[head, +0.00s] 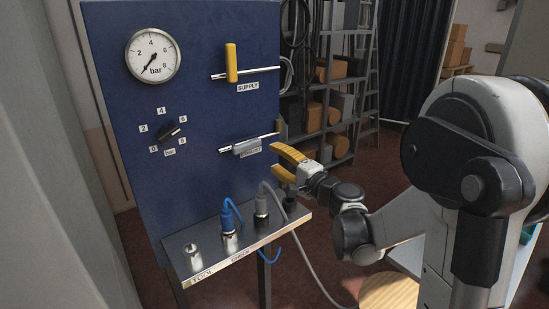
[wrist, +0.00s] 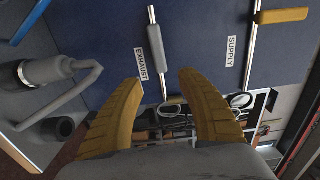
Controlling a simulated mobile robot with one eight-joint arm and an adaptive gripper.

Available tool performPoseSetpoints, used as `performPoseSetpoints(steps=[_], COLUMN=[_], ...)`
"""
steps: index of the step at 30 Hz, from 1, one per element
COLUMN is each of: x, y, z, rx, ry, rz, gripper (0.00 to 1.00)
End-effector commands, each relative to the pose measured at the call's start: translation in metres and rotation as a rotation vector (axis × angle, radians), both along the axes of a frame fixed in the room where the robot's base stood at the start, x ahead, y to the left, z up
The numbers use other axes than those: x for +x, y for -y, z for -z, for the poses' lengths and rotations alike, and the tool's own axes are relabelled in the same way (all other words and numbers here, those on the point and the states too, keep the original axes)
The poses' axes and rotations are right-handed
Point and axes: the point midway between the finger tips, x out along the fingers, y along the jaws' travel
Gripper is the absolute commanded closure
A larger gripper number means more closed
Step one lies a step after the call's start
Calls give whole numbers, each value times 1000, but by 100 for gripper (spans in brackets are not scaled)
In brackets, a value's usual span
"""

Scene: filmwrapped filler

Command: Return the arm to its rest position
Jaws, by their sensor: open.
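My gripper (head: 276,161) is open and empty, its yellow fingers pointing left in front of the right edge of the blue panel (head: 205,105). In the wrist view both fingers are spread (wrist: 160,82), with nothing between them. The arm is bent, reaching left from the right side of the head view. The exhaust valve's grey handle (head: 247,147) lies along its pipe, just up and left of the fingers. The supply valve's yellow handle (head: 231,63) stands upright across its pipe and also shows in the wrist view (wrist: 282,16).
A gauge (head: 152,54) and a black knob (head: 169,132) are on the panel. Below, a metal ledge (head: 205,262) carries a bare fitting (head: 194,254), a blue hose plug (head: 228,217) and a grey hose plug (head: 261,207), close to my gripper. Shelves (head: 337,125) stand behind.

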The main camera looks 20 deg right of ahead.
Motion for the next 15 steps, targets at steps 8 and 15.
performPoseSetpoints(steps=[8, 15], x=[-2, -57], y=[-5, -69], z=[-1, -1], rx=[-18, -333], ry=[-6, -115], rz=[-10, -147], gripper=[55, 55])
